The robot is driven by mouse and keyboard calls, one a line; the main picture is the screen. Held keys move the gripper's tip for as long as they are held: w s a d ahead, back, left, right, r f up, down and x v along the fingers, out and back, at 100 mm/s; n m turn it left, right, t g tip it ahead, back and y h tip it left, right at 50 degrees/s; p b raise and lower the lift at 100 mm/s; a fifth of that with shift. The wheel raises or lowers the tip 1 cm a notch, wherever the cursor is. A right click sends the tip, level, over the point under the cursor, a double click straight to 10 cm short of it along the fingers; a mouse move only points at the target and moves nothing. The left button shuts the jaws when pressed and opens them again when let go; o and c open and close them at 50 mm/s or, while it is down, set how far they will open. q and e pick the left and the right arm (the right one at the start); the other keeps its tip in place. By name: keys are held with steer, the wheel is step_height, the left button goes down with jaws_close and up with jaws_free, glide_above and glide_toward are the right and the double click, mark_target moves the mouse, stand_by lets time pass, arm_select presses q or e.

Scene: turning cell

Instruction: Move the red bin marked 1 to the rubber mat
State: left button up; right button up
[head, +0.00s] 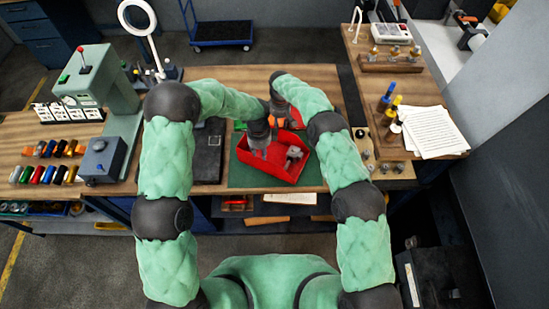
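The red bin (272,171) sits over a dark green mat (244,178) on the wooden bench, turned at a slant. I cannot make out a number on it, nor tell whether it touches the mat. A grey metal part (294,156) shows inside. My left gripper (259,150) is at the bin's left side, its grey fingers over the wall and interior. My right gripper (280,116) is at the bin's far side. The fingertips of both are too small or hidden to show whether they grip the walls.
A black flat case (208,150) lies left of the mat. A green press (100,80), a grey box (103,158) and several coloured items stand further left. A ring lamp (140,22) stands behind.

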steer(key=shift+r, duration=1.2)
